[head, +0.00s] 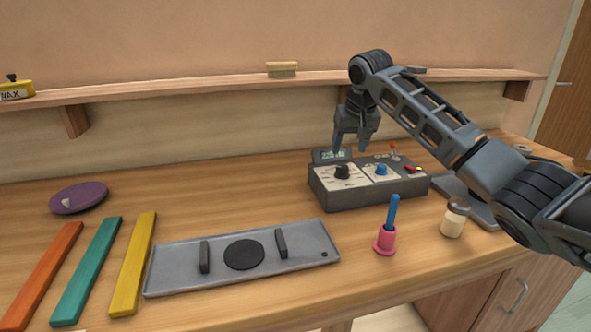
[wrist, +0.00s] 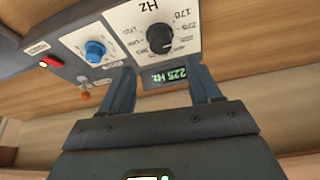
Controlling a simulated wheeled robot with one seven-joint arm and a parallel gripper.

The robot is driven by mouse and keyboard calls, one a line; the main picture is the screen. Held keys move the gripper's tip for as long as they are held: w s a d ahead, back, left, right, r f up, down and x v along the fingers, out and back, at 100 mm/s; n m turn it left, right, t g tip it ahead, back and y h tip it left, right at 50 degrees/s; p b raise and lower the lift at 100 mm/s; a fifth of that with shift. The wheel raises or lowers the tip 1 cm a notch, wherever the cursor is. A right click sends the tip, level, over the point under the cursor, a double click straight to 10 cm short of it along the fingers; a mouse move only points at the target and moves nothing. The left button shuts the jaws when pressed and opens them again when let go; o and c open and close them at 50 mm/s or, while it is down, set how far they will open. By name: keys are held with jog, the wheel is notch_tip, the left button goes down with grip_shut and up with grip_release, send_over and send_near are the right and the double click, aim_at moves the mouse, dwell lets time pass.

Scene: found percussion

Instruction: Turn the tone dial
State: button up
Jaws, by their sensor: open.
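The grey control box (head: 365,198) stands on the bench and carries a black dial (head: 342,172) on a white Hz scale. The black dial also shows in the wrist view (wrist: 160,37), where the scale appears upside down. A blue knob (head: 380,169) sits to the right of the black dial in the head view. The small display (wrist: 169,75) reads 225 Hz. My gripper (head: 352,149) is open and empty above the back of the box, near the display. In the wrist view the black dial lies beyond the fingertips, apart from them.
A red switch (head: 412,169) is on the box's right side. A grey tray (head: 178,279) lies left. A wooden shelf (head: 200,91) runs along the wall behind.

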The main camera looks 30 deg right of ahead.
aim_at(342, 167)
jog(key=shift+p+x, duration=0.35)
jog(key=shift+x, duration=3.55)
jog(key=shift+a, duration=0.15)
jog(key=c, duration=1)
